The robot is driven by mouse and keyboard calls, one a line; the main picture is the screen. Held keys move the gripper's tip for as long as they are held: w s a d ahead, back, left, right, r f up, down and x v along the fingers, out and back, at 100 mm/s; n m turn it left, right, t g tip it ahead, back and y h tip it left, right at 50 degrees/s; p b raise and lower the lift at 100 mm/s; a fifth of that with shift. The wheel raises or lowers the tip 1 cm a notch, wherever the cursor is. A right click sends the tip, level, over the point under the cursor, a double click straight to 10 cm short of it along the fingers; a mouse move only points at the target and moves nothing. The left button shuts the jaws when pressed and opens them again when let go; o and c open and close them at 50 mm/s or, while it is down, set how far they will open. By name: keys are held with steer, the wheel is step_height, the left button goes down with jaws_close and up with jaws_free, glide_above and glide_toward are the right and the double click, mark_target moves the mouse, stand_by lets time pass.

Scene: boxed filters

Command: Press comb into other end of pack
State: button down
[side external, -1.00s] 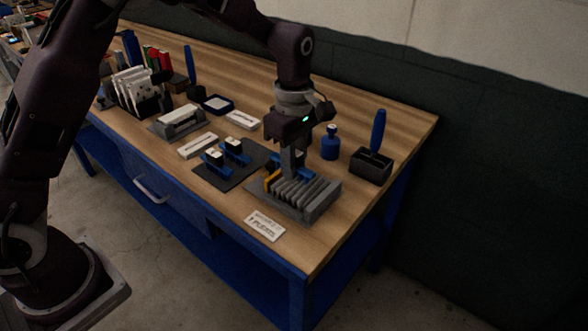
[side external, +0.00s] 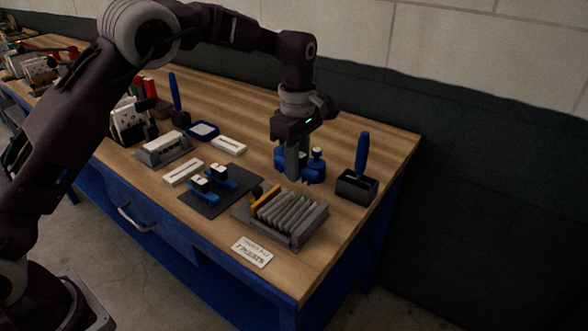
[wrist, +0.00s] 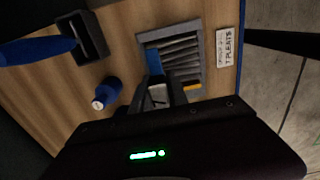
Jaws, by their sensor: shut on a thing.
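The grey pleated pack (side external: 291,213) sits in a grey tray (side external: 268,232) near the table's front right, with a yellow-orange strip (side external: 264,198) at its left end. It also shows in the wrist view (wrist: 180,52). My gripper (side external: 297,178) is shut on a blue comb (side external: 315,176) and holds it behind the pack, seemingly above the table. In the wrist view the comb's blue part (wrist: 153,62) overlaps the pack's edge in the picture. The fingers hide part of the comb. Two more blue combs with white tops (side external: 220,176) stand on a dark mat (side external: 208,203).
A blue bottle (side external: 317,154) stands behind my gripper. A dark holder with a blue-handled tool (side external: 357,185) is to the right. A "7 PLEATS" card (side external: 251,252) lies in front of the pack. White boxed pieces (side external: 183,172) lie farther left.

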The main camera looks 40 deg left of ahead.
mark_target(297, 209)
steer(key=shift+f, duration=3.9)
steer(key=shift+f, duration=0.7)
steer(key=shift+r, duration=0.1)
steer(key=shift+r, duration=3.45)
